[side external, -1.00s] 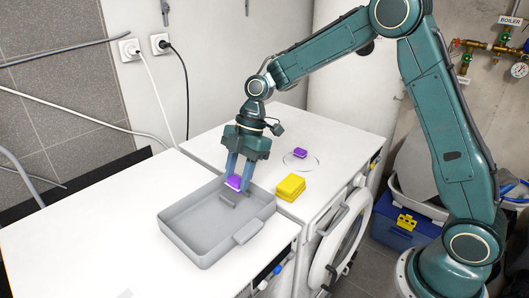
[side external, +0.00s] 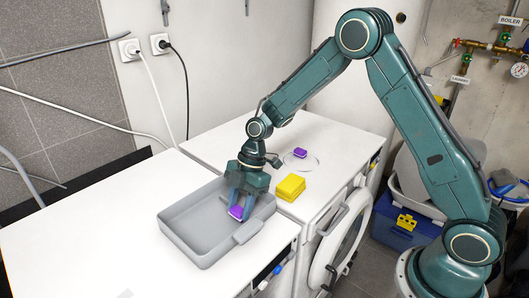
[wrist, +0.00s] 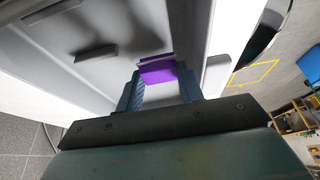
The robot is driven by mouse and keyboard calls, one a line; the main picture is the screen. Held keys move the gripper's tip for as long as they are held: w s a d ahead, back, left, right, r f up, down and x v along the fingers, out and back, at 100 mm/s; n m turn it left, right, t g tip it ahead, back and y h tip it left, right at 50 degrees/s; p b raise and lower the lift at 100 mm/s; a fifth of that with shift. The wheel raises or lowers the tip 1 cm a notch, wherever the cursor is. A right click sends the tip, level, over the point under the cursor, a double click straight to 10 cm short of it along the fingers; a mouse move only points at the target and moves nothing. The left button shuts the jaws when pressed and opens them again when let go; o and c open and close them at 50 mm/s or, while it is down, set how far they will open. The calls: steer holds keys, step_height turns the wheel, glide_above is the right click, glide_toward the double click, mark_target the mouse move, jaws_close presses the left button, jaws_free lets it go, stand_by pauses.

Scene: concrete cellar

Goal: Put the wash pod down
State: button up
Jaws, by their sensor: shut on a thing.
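The purple wash pod (side external: 236,213) is between the fingers of my gripper (side external: 240,208), which is shut on it. In the side view the pod is low inside the grey tray (side external: 187,246), near its right end. I cannot tell whether the pod touches the tray floor. The wrist view also shows the pod (wrist: 158,73) between my blue fingertips (wrist: 160,88). A second purple pod (side external: 300,153) lies at the back on the right machine top, by a thin clear ring (side external: 299,164).
A yellow block stack (side external: 290,187) stands just right of the tray. The tray has raised walls and a handle (side external: 248,232) on its near side. The rest of the tray floor is mostly clear. A round machine door (side external: 340,243) stands open in front.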

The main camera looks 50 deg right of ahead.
steer(key=shift+f, duration=0.75)
steer(key=shift+f, duration=0.15)
steer(key=o, duration=0.7)
steer(key=shift+c, duration=0.2)
steer(key=v, duration=1.2)
